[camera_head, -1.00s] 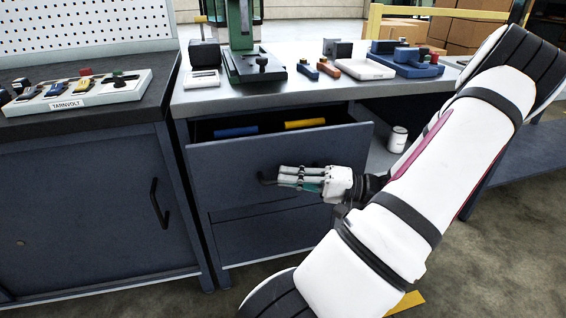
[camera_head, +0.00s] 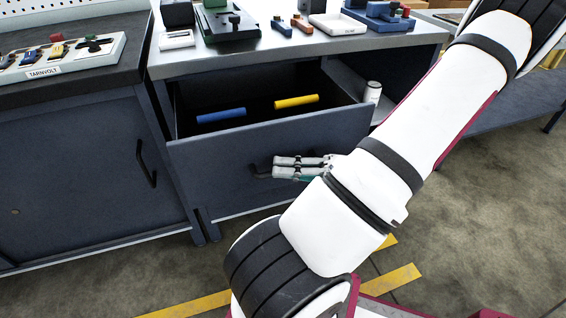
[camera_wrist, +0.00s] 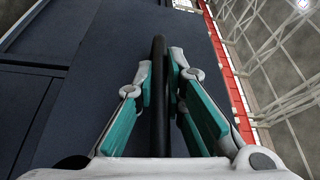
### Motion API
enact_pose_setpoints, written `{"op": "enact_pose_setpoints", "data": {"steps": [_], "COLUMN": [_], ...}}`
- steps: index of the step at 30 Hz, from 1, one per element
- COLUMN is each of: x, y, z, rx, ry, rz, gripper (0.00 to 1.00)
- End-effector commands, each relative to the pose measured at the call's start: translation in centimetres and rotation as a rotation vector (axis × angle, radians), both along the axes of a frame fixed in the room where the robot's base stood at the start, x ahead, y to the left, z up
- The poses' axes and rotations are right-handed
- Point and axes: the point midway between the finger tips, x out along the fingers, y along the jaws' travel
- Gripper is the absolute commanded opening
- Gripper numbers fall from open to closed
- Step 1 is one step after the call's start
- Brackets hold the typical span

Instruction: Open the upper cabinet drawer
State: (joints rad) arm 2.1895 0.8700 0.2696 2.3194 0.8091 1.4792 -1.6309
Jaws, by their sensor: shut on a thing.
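The upper cabinet drawer (camera_head: 225,163) is dark blue-grey and stands well out from the workbench cabinet, with its inside showing. A blue cylinder (camera_head: 221,115) and a yellow cylinder (camera_head: 296,101) lie in it. My gripper (camera_head: 275,170) is at the drawer front, shut on the dark bar handle (camera_head: 258,174). In the wrist view the handle (camera_wrist: 160,95) runs between the two teal-padded fingers of my gripper (camera_wrist: 161,75). Part of the handle is hidden behind the fingers in the head view.
A closed cabinet (camera_head: 75,175) with its own black handle (camera_head: 146,165) stands at the left. The bench top (camera_head: 290,45) holds several tools and blocks. A white can (camera_head: 373,92) stands right of the drawer. Floor in front is clear, with yellow stripes.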

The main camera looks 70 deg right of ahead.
Motion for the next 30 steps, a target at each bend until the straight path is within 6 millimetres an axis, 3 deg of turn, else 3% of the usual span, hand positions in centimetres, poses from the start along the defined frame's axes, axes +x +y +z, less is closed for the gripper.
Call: {"op": "enact_pose_setpoints", "data": {"steps": [14, 15, 17, 26, 30], "x": [-0.25, -0.25, -0.24, -0.25, -1.14], "y": [0.08, 0.08, 0.10, 0.12, -0.22], "z": [-0.12, -0.12, -0.11, -0.05, -0.16], "rx": [-0.002, -0.002, -0.002, -0.001, -0.003], "ry": [0.004, 0.004, 0.004, 0.001, 0.002], "rz": [-0.004, -0.004, -0.003, -0.001, -0.003], "gripper": [0.00, 0.20, 0.31, 0.31, 0.31]}}
